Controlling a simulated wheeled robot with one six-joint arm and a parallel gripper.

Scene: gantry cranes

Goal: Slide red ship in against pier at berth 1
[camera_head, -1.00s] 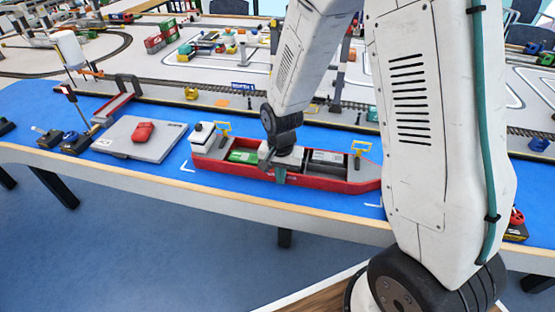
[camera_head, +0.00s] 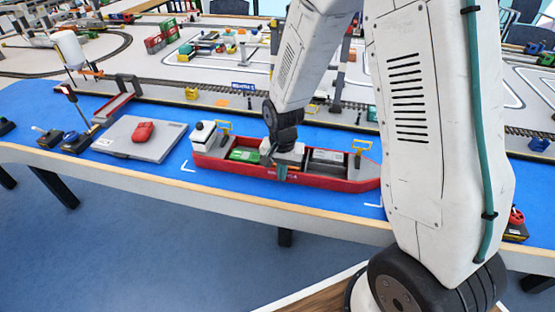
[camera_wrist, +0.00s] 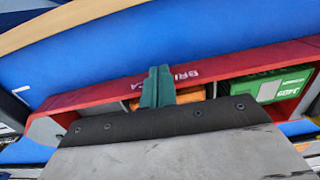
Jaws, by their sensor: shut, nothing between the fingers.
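The red ship (camera_head: 335,184) lies lengthwise on the blue water, with its white stern block at left and grey bow at right. A strip of blue separates it from the pier (camera_head: 215,99) behind. My gripper (camera_head: 281,173) is shut and empty, pointing down at the middle of the ship's near side. In the wrist view the teal fingers (camera_wrist: 158,88) overlap the red hull (camera_wrist: 215,67) beside its white lettering; they appear to touch the hull's outer side. A green container (camera_wrist: 272,87) and an orange one (camera_wrist: 190,94) sit in the hold, partly hidden by my gripper.
White corner marks (camera_head: 188,166) lie on the water near the ship. A grey platform with a red object (camera_head: 142,132) stands to the left. A blue sign (camera_head: 243,86) stands on the pier. The table's front edge (camera_head: 180,192) is clear.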

